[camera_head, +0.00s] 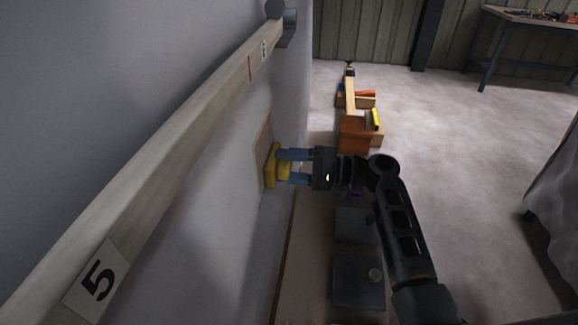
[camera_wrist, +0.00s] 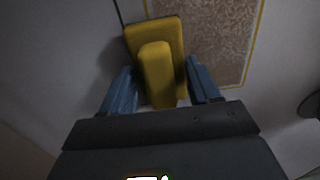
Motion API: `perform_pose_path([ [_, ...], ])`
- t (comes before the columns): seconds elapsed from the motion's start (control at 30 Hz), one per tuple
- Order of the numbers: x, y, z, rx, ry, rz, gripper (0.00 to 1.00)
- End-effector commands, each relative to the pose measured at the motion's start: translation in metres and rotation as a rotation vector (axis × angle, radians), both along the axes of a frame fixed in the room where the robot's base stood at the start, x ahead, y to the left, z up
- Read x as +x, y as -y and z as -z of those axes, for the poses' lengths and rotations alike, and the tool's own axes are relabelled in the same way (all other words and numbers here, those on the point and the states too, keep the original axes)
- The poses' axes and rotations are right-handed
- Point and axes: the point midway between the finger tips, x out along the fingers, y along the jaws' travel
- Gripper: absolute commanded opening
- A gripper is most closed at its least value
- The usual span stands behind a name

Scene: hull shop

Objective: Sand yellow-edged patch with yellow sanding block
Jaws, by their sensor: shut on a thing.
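The yellow sanding block (camera_head: 270,166) is in my gripper (camera_head: 283,167), whose blue fingers are shut on its handle. In the wrist view the block (camera_wrist: 172,40) shows its wide pad and raised grip, with my gripper's fingers (camera_wrist: 160,88) on either side. The yellow-edged patch (camera_wrist: 221,38) is a brown, mottled area on the grey hull wall, up and right of the block in the wrist view. The block overlaps its left edge there. In the head view the patch (camera_head: 262,140) is seen at a steep angle. I cannot tell whether the pad touches the wall.
A long wooden rail (camera_head: 165,160) with a number 5 label (camera_head: 96,284) runs along the hull above the patch. An orange-brown box (camera_head: 355,134) and wooden trays stand beyond my gripper. A workbench (camera_head: 530,18) is at the back right.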

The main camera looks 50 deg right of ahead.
Motion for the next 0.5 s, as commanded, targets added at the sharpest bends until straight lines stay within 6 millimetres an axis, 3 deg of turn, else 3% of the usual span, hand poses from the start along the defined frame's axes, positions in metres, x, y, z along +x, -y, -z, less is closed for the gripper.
perform_pose_path([
  [0.2,0.002,-0.001,-0.023,0.000,0.001,-0.001,0.34],
  [0.5,0.003,-0.002,-0.033,0.000,0.002,-0.003,0.34],
])
